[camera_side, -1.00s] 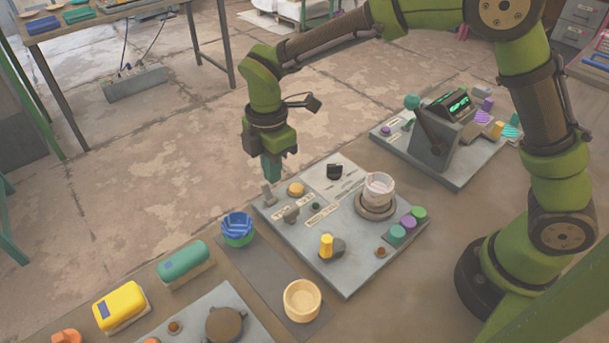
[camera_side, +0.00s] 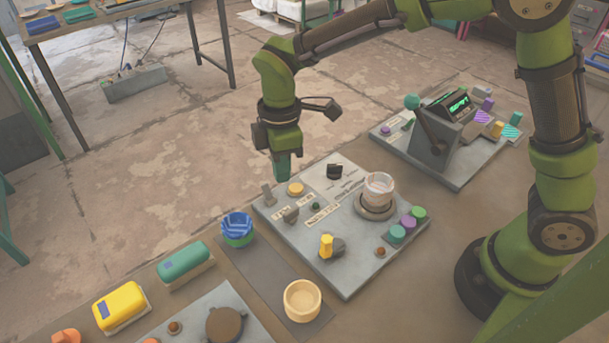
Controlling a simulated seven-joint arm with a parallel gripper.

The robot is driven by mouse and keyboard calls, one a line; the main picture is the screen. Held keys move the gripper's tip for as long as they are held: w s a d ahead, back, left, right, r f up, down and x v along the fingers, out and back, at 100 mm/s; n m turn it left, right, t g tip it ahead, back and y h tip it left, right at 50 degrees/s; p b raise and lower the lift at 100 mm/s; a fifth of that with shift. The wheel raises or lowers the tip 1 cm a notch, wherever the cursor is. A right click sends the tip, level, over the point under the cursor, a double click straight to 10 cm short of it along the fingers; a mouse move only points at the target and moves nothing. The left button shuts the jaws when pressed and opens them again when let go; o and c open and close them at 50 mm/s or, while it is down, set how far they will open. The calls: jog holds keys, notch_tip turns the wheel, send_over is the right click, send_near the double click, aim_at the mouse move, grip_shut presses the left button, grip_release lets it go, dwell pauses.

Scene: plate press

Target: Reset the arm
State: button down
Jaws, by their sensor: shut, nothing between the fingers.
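My gripper (camera_side: 281,172) is shut and empty, pointing down. It appears above the far left edge of the grey control panel (camera_side: 345,280), near a small grey lever and a yellow button (camera_side: 295,189). The panel carries a black knob (camera_side: 334,171), a yellow-handled switch (camera_side: 327,246) and a clear cup (camera_side: 379,189) on a round base. Whether the fingertips touch anything cannot be told, but they look clear of the panel.
A blue and green bowl (camera_side: 237,229) and a cream cup (camera_side: 302,300) stand left of the panel. Green (camera_side: 184,262) and yellow (camera_side: 121,306) blocks lie further left. A lever machine (camera_side: 435,137) stands at the back right. Open floor lies behind the bench.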

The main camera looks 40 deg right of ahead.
jog(key=s+d+r+m+t+y, duration=0.1)
jog(key=s+d+r+m+t, duration=0.6)
jog(key=s+d+r+m, duration=0.5)
jog(key=s+d+m, duration=0.3)
jog(key=d+m, duration=0.1)
jog(key=m, duration=0.1)
jog(key=shift+s+d+r+m+y, duration=0.15)
jog(key=shift+s+r+m+y, duration=0.15)
jog(key=shift+s+r, duration=0.05)
